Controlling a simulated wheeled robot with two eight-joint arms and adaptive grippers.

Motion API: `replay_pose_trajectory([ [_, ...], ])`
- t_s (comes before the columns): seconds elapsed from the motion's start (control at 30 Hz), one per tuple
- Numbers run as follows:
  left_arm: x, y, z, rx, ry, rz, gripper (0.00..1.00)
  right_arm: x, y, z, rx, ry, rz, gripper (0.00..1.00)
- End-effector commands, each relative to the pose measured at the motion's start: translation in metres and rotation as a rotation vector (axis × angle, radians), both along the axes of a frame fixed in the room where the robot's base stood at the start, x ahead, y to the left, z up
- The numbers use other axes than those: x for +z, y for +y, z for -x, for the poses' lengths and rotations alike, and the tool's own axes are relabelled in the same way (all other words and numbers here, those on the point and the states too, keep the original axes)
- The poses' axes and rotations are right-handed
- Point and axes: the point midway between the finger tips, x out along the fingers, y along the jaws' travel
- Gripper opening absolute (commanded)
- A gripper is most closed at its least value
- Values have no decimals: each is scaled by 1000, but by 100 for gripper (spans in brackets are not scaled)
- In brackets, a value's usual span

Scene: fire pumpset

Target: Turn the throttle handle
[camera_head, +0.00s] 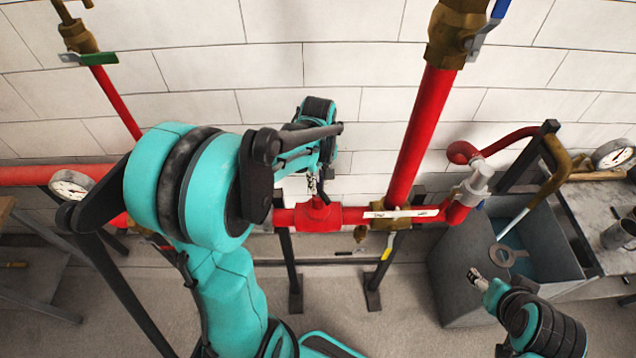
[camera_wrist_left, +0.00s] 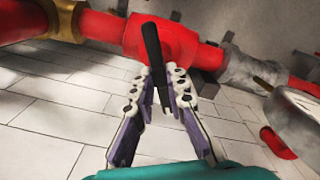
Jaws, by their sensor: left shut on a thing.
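The throttle handle (camera_wrist_left: 152,45) is a slim black lever on a red valve body (camera_wrist_left: 165,38) in the left wrist view. The handle's lower end lies between the fingers of my left gripper (camera_wrist_left: 160,95), which is shut on it. In the head view my left gripper (camera_head: 312,185) is just above the red valve body (camera_head: 318,215). The handle is hard to make out there, largely hidden by my arm and gripper. My right gripper (camera_head: 475,276) is low at the right, away from the valve; its jaws are too small to read.
A thick red vertical pipe (camera_head: 420,135) rises right of the valve. Pressure gauges stand at the left (camera_head: 71,186) and far right (camera_head: 612,154). A grey bin (camera_head: 463,275) is near my right gripper. The floor below the pipe is partly clear.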

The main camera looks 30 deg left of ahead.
Motion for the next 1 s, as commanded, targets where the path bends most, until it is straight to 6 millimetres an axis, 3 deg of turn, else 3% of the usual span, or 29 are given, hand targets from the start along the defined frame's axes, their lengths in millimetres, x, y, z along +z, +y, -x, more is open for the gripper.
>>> replay_pose_trajectory([
  [0.37, 0, 0, 0, 4, 0, 1, 0, 0, 0, 0, 0, 0, 0, 60],
  [0.4, 0, 0, 0, 3, 0, 1, 24, 0, 0, 0, 0, 0, 0, 60],
  [0.47, 0, 0, 0, 3, 0, 0, 34, 0, 0, 0, 0, 0, 0, 60],
  [0.8, 3, 0, 0, 3, 0, 0, 34, 0, 0, 0, 0, 0, 0, 60],
  [1.0, 33, 0, 0, 3, 0, 0, 34, 0, 0, 0, 0, 0, 0, 60],
])
